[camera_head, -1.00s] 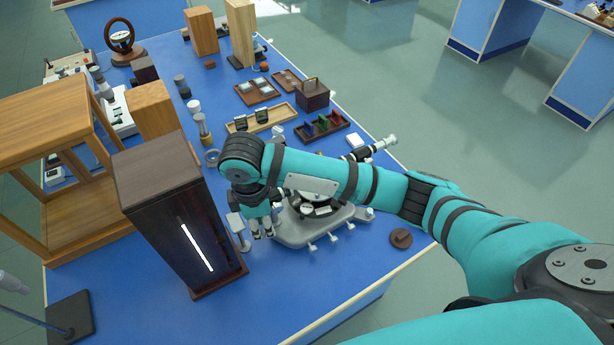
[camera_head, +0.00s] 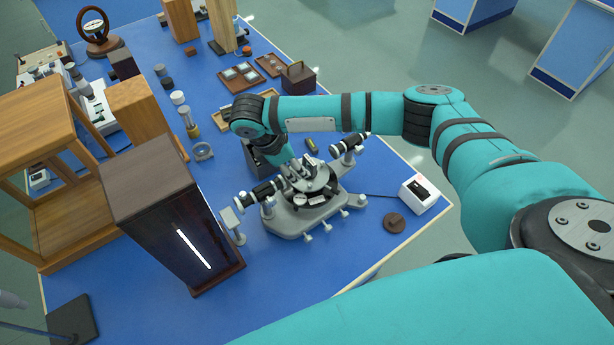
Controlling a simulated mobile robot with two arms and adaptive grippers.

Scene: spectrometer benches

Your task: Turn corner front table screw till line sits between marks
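The grey spectrometer (camera_head: 288,220) stands on the blue bench, with small knobs along its front edge. Its round dark table (camera_head: 314,196) sits in the middle, between two black-and-silver tubes at left (camera_head: 262,191) and right (camera_head: 350,148). My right gripper (camera_head: 296,168) points down at the back of the round table, very close to it. Its fingers are small and blend with the parts there, so I cannot tell whether they are open or touching a screw. The screw, its line and the marks are too small to make out. My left gripper is not in view.
A tall dark box with a lit slit (camera_head: 194,250) stands close left of the spectrometer. A white box (camera_head: 418,194) and a brown round disc (camera_head: 394,223) are to the right. Trays and wooden blocks fill the back. The front of the bench (camera_head: 290,285) is clear.

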